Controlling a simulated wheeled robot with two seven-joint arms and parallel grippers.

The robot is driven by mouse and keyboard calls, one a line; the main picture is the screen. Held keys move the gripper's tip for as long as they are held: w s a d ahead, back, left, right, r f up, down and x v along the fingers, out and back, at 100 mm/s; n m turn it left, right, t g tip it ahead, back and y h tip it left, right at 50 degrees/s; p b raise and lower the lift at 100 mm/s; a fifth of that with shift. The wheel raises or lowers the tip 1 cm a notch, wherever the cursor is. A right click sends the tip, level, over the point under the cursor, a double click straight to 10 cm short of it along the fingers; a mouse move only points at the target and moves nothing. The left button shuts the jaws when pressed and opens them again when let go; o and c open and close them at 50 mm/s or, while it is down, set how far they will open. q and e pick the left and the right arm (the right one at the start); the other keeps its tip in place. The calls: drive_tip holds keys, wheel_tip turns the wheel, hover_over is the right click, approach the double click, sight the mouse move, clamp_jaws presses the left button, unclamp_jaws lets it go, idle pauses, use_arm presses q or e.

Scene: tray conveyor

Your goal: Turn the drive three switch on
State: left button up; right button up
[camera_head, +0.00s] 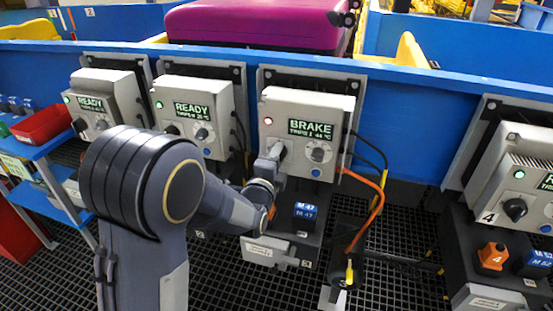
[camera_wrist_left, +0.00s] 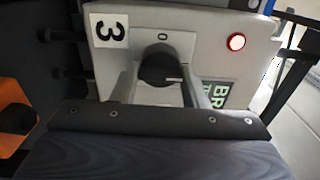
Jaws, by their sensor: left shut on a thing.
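The drive three box (camera_head: 300,110) is the grey unit in the middle of the head view, with a green BRAKE display (camera_head: 312,131) and a lit red lamp (camera_head: 267,120). In the left wrist view its label 3 (camera_wrist_left: 109,31) and red lamp (camera_wrist_left: 236,42) show turned sideways. The drive three switch (camera_wrist_left: 158,64) is a black knob with a white mark, and a 0 is printed beside it. My left gripper (camera_head: 279,152) is at the box front, its fingers shut on the switch. In the head view the gripper hides the switch. My right gripper is out of view.
Two drive boxes with READY displays (camera_head: 192,108) and green lamps stand to the left; another box (camera_head: 520,175) with a green lamp is at the right. Orange and black cables (camera_head: 375,205) hang right of drive three. A red bin (camera_head: 40,125) is at far left.

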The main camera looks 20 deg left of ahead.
use_arm(q)
drive_tip(key=o, duration=1)
drive_tip(key=shift+s, duration=0.1)
drive_tip(key=s, duration=0.7)
drive_tip(key=shift+s+a+p, duration=0.1)
drive_tip(key=shift+s+p, duration=0.2)
drive_tip(key=shift+p, duration=0.05)
